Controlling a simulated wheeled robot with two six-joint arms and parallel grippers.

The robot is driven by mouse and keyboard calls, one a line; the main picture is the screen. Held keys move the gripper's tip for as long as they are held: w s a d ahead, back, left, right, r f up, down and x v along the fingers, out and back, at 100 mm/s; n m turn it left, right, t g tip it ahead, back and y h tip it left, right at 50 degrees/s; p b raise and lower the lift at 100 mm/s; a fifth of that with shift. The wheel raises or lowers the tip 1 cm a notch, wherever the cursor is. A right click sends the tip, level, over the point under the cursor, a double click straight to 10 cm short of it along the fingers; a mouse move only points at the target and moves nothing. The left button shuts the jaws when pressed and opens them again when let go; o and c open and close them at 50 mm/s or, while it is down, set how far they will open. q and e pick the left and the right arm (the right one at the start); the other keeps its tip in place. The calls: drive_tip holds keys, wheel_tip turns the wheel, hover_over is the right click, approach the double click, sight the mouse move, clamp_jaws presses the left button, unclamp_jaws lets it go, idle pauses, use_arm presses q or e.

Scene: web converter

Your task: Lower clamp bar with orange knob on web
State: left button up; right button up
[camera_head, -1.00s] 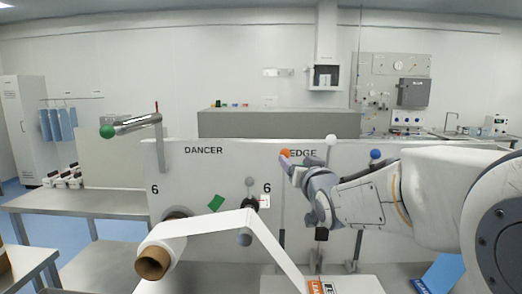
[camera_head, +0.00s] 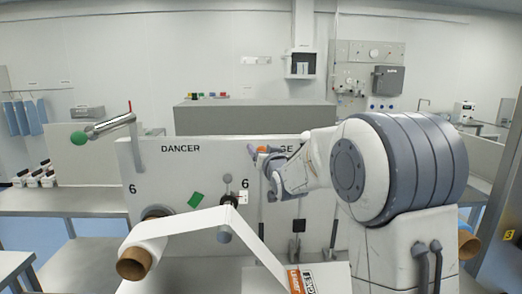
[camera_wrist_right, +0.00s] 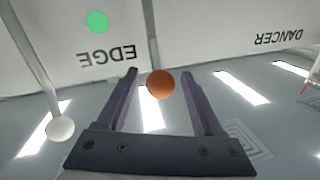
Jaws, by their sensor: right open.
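The orange knob (camera_head: 263,149) sits at the top of a thin grey clamp bar in front of the panel by the word EDGE. In the right wrist view the orange knob (camera_wrist_right: 160,85) shows between the two open fingers, and the grey bar (camera_wrist_right: 152,35) runs away from it. My right gripper (camera_wrist_right: 159,74) is open around the knob's sides, with visible gaps to both fingers. In the head view the right gripper (camera_head: 258,155) partly covers the knob and bar. The white web (camera_head: 185,226) runs from a roll with a brown core (camera_head: 133,263). My left gripper is out of view.
A white knob (camera_wrist_right: 61,129) on another rod stands beside my gripper in the wrist view. A green knob (camera_head: 79,138) on a metal arm is at the left. A grey table (camera_head: 95,200) stands left of the panel. My right arm hides the panel's right part.

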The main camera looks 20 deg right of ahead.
clamp_jaws()
idle(1.3)
